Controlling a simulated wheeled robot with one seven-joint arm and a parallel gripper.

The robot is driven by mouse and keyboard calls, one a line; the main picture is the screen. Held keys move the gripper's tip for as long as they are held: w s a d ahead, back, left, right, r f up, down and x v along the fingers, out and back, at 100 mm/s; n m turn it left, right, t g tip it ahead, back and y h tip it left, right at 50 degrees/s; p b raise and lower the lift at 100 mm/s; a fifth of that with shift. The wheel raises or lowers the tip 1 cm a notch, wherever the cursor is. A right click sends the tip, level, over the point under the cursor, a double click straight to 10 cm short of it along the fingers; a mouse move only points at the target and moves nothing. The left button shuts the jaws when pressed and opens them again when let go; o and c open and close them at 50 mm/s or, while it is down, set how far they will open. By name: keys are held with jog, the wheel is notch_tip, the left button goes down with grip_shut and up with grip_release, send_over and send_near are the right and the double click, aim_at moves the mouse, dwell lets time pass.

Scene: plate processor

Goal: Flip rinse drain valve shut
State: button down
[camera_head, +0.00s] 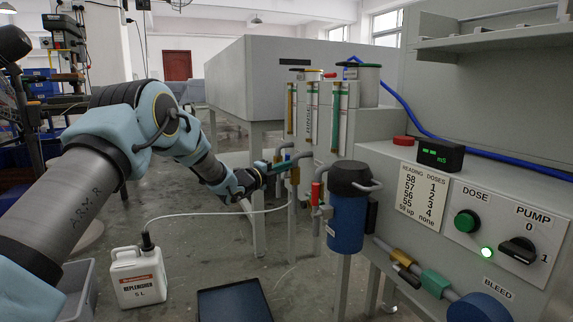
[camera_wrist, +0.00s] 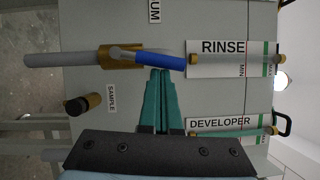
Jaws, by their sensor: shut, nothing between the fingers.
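The rinse drain valve (camera_wrist: 120,57) is a brass body on a grey pipe, left of the RINSE label in the wrist view. Its blue lever (camera_wrist: 160,61) points toward the label and lies nearly in line with the pipe, slightly tilted. My gripper (camera_wrist: 160,73) has teal fingers closed together with nothing between them. The fingertips are at the lower edge of the blue lever in this view; I cannot tell whether they touch it. In the head view my gripper (camera_head: 284,164) is by the pipes under the sight tubes, and the lever is hard to make out there.
A second brass fitting (camera_wrist: 82,105) marked SAMPLE and the DEVELOPER tube (camera_wrist: 235,133) are near my fingers. In the head view a red lever (camera_head: 316,193) and a blue filter housing (camera_head: 346,215) stand right of my gripper. A white replenisher jug (camera_head: 138,278) is on the floor.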

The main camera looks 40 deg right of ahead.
jog(key=shift+w+r, duration=0.15)
jog(key=shift+w+d, duration=0.1)
jog(key=shift+w, duration=0.05)
jog(key=shift+w+r, duration=0.1)
dwell(0.3)
